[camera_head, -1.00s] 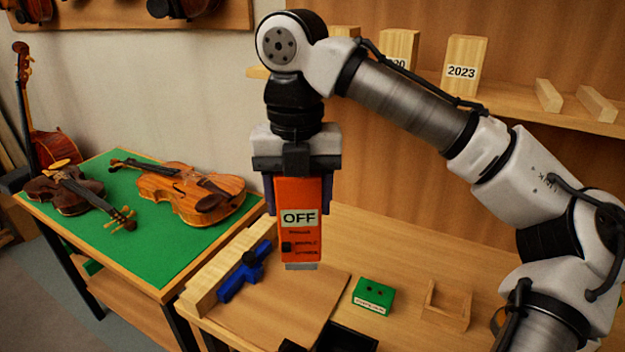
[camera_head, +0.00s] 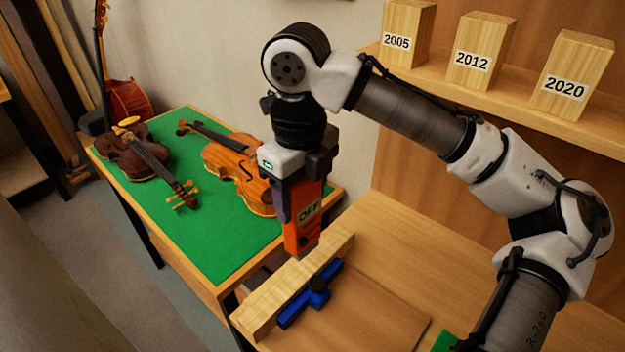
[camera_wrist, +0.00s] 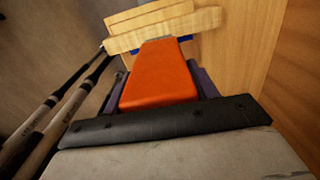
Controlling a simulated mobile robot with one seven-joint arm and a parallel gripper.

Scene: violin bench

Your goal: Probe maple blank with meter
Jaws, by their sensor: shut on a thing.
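My gripper (camera_head: 304,200) is shut on the orange meter (camera_head: 302,238) and holds it nose down, slightly tilted. The meter's label reads OFF. In the wrist view the meter (camera_wrist: 160,76) reaches away from my gripper (camera_wrist: 160,90). The pale wood blank (camera_head: 284,292), which looks like the maple blank, lies along the bench's left edge by a blue clamp (camera_head: 318,291). The meter's lower end is at or just above the blank's far part; I cannot tell whether they touch. In the wrist view the blank (camera_wrist: 165,30) lies across the meter's far end.
A green-topped table (camera_head: 225,255) with a dark violin (camera_head: 135,150) and an orange-brown violin (camera_head: 243,170) stands to the left. Blocks marked 2005 (camera_head: 405,35), 2012 (camera_head: 479,52) and 2020 (camera_head: 570,78) stand on the shelf above. The bench (camera_head: 395,235) is clear right of the meter.

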